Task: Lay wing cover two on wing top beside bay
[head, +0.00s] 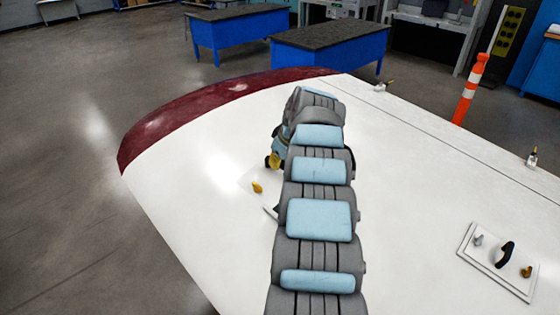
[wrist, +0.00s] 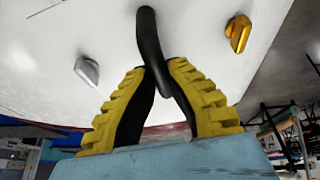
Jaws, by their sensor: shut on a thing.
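My gripper (wrist: 162,72) has its yellow-ribbed fingers shut on the black handle (wrist: 150,32) of a white cover plate (wrist: 190,40). That plate has a silver latch (wrist: 87,71) left of the handle and a gold latch (wrist: 238,33) right of it. In the head view my arm hides most of this plate (head: 248,181); its left corner and gold latch (head: 257,187) show. I cannot tell whether it touches the wing. A second white cover (head: 490,268) with a black handle lies on the wing top (head: 420,190) at right. No open bay shows.
The white wing has a dark red curved end (head: 200,100) at the far left. Small fittings stand on it at the back (head: 380,87) and right (head: 532,160). An orange-and-white post (head: 468,92) and blue benches (head: 330,50) stand beyond. Wing surface between arm and right-hand cover is clear.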

